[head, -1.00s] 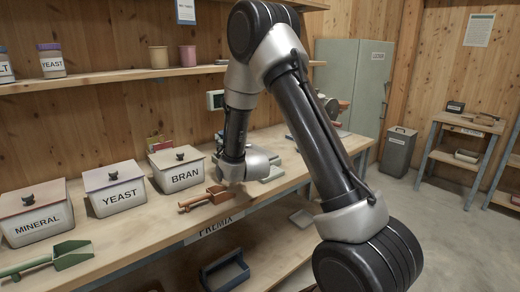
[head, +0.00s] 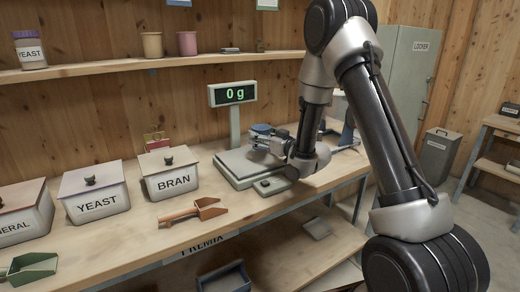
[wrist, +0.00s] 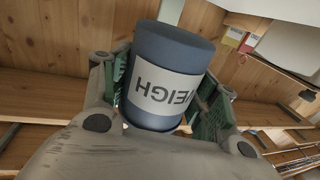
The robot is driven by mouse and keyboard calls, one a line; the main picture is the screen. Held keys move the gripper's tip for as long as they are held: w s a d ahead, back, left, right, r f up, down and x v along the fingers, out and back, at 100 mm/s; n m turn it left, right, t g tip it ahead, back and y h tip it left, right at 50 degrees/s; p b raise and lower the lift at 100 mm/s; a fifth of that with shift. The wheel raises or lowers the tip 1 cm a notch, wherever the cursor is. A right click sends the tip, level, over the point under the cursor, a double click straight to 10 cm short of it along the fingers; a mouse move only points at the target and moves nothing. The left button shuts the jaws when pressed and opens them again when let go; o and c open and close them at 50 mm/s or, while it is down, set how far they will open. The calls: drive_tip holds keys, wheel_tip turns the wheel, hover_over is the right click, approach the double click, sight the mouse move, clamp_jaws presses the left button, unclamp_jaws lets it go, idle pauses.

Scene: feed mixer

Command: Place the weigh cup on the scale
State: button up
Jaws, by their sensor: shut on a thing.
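The weigh cup (wrist: 172,50) is a blue-grey cup with a white label, upside down in the wrist view, reading WEIGH. My gripper (wrist: 160,105) is shut on it, with a green-padded finger on each side. In the head view, my gripper (head: 268,142) holds the cup (head: 262,129) over or at the back of the scale (head: 238,170). I cannot tell whether the cup touches the scale plate. The scale's display (head: 233,94) stands on a post and reads 0 g.
The lidded BRAN (head: 174,180) and YEAST (head: 94,195) bins stand on the bench (head: 140,238) to the left. A shelf (head: 120,68) runs along the wall above.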

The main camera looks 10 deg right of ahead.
drive_tip(key=shift+f, duration=2.2)
drive_tip(key=o, duration=0.9)
drive_tip(key=shift+f, duration=0.1)
drive_tip(key=shift+c, duration=0.2)
